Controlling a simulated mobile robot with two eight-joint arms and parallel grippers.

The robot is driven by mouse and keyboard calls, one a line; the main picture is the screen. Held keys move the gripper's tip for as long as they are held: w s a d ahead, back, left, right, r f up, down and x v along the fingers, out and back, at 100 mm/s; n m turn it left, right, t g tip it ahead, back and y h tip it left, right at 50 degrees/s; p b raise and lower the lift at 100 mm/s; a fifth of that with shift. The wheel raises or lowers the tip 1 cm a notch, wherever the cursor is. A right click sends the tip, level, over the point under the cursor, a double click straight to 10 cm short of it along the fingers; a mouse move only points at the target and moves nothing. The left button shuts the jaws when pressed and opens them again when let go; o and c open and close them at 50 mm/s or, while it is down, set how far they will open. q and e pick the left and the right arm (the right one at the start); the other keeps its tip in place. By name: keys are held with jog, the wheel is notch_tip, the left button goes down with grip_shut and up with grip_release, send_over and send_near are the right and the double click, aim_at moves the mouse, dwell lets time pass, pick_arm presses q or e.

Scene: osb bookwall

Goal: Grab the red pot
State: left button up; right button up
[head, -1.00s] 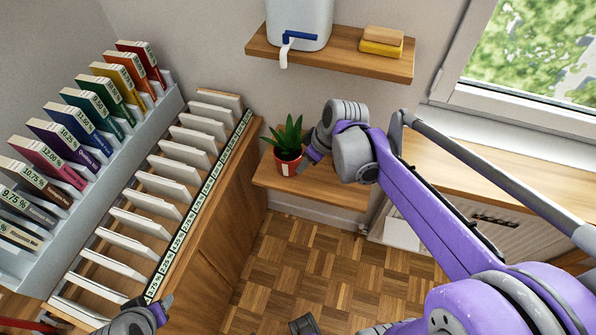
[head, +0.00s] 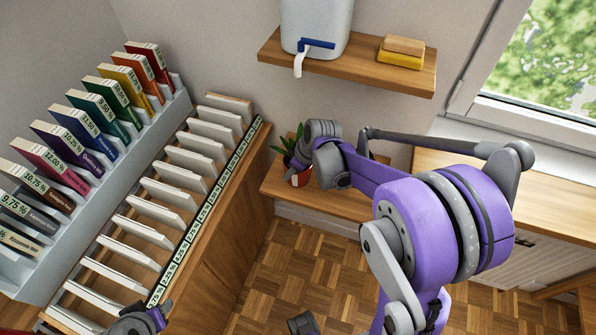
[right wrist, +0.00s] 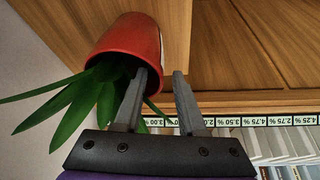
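The red pot (right wrist: 128,42) with a green spiky plant (right wrist: 88,98) shows at the upper left of the right wrist view, turned sideways by the camera angle. In the head view the pot (head: 299,178) stands on a low wooden shelf (head: 345,207), partly hidden by my right arm. My right gripper (right wrist: 161,74) is open, its two fingers apart on either side of the pot's near rim; I cannot tell if they touch it. My left gripper (head: 142,322) is at the bottom left of the head view, only partly seen.
A rack of coloured books (head: 98,120) and a slotted wooden display (head: 185,190) stand left of the pot. An upper shelf (head: 350,72) holds a white dispenser (head: 316,25) and sponges (head: 402,50). A wooden counter (head: 560,195) lies at the right.

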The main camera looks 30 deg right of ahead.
jog(key=shift+f, duration=0.1)
grip_shut()
dwell(1.4)
